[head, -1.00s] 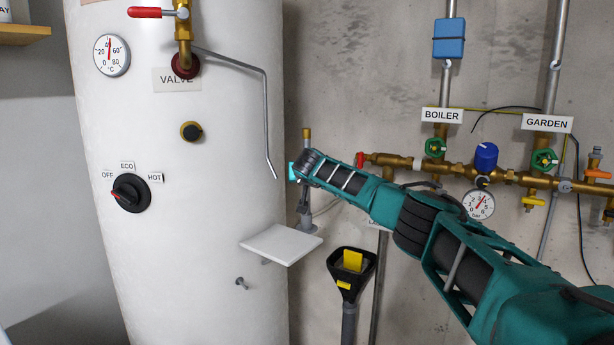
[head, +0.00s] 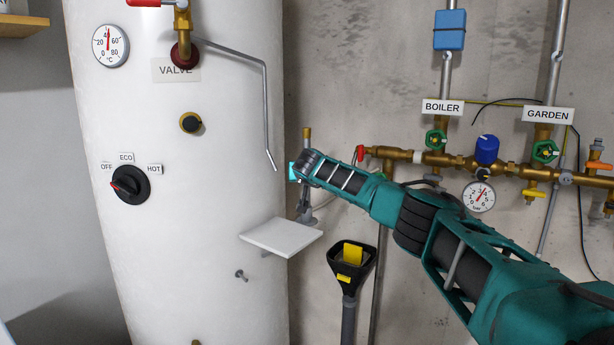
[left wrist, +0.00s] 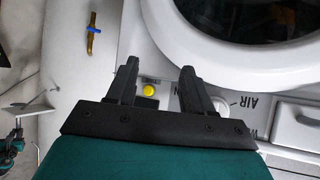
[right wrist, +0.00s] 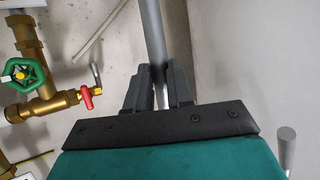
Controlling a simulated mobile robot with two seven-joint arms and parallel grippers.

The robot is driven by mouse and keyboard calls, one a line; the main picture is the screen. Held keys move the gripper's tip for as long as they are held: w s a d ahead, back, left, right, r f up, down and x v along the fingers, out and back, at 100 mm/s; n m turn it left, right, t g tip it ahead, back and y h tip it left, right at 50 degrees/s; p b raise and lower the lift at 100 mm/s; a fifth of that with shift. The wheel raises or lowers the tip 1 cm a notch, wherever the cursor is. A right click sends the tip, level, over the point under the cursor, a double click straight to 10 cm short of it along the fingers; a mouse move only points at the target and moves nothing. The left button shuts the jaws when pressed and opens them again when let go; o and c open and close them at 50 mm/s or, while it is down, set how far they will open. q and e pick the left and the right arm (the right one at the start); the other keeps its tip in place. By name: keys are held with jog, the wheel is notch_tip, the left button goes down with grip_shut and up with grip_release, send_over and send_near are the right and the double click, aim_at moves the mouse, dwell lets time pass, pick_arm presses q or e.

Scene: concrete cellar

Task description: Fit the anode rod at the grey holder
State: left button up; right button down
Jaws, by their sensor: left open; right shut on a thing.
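The anode rod shows as a brass head (head: 307,133) above my right gripper (head: 303,168), and as a grey shaft in the right wrist view (right wrist: 151,30). My right gripper is shut on this shaft and stands just right of the white boiler (head: 200,270). The grey holder (head: 306,218) is just below the gripper, partly hidden; I cannot tell whether the rod's lower end sits in it. A brass-rimmed dark fitting (head: 191,124) is on the boiler front. My left gripper (left wrist: 158,70) is open and empty before a white appliance, outside the head view.
A small white shelf (head: 282,237) juts from the boiler beneath the gripper. A black funnel (head: 350,265) stands to its right. A bent grey pipe (head: 267,100) hangs left of the gripper. Brass pipework (head: 460,163) with valves and a gauge (head: 479,196) runs along the wall.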

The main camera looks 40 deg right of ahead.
jog(key=c, duration=0.9)
grip_release()
jog(key=shift+f, duration=0.1)
jog(key=b+v, duration=0.1)
jog(key=v, duration=1.2)
